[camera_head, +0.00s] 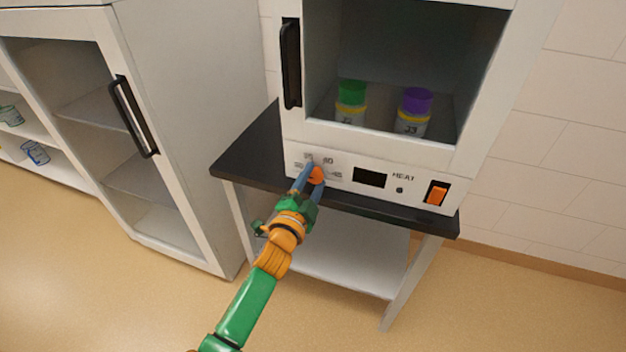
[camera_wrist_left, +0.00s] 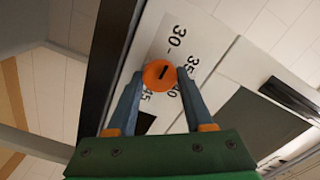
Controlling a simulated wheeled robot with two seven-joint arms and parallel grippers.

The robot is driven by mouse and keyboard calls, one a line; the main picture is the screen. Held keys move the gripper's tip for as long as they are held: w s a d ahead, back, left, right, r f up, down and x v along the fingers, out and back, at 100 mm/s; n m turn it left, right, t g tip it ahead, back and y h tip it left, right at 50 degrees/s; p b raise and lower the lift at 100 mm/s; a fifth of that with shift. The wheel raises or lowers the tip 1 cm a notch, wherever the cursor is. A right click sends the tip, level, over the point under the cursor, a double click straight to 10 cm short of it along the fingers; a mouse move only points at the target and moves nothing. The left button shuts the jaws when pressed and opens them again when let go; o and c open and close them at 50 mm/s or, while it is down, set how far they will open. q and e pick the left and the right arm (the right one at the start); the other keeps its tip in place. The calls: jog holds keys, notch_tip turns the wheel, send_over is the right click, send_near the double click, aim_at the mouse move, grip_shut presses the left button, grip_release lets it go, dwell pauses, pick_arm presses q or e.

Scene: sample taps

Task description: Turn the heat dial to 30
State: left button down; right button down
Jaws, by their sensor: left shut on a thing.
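The heat dial (camera_head: 317,175) is a round orange knob at the left of the white control panel, mostly behind my left gripper in the head view. In the left wrist view the dial (camera_wrist_left: 157,76) shows a short dark mark tilted up and to the right; exactly which number it meets is hard to tell. The printed 30 (camera_wrist_left: 177,36) is above and right of the dial, with 35, 40 and 45 around it. My left gripper (camera_head: 309,171) is shut on the dial, one blue finger on each side. My right gripper is in neither view.
The heating cabinet (camera_head: 470,165) stands on a dark-topped table (camera_head: 245,160). Inside are a green-capped jar (camera_head: 351,95) and a purple-capped jar (camera_head: 416,103). A dark display (camera_head: 369,177) and an orange switch (camera_head: 437,193) are right of the dial. A white cabinet (camera_head: 190,120) stands left.

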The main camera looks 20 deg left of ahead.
pick_arm(q)
jog(key=shift+c, duration=1.5)
grip_release()
jog(key=s, duration=0.7)
jog(key=shift+a, duration=0.1)
jog(key=s+f+n+g+p, duration=0.3)
jog(key=s+f+g, duration=0.35)
jog(key=f, duration=0.65)
jog(key=s+f+n+g+p, duration=0.3)
jog(key=s+f+g+p, duration=0.1)
jog(key=s+f, duration=0.75)
jog(key=s+a+f+n+g+p, duration=0.1)
jog(key=s+f+n+g, duration=0.1)
jog(key=s, duration=0.8)
jog(key=s+a+f+n+g+p, duration=0.1)
jog(key=s+a+f+g, duration=0.1)
jog(key=s+f+g, duration=0.2)
jog(key=s+f, duration=0.3)
jog(key=s, duration=0.3)
jog(key=shift+s+a+n+y, duration=0.2)
jog(key=shift+n+y, duration=0.1)
jog(key=shift+n, duration=0.1)
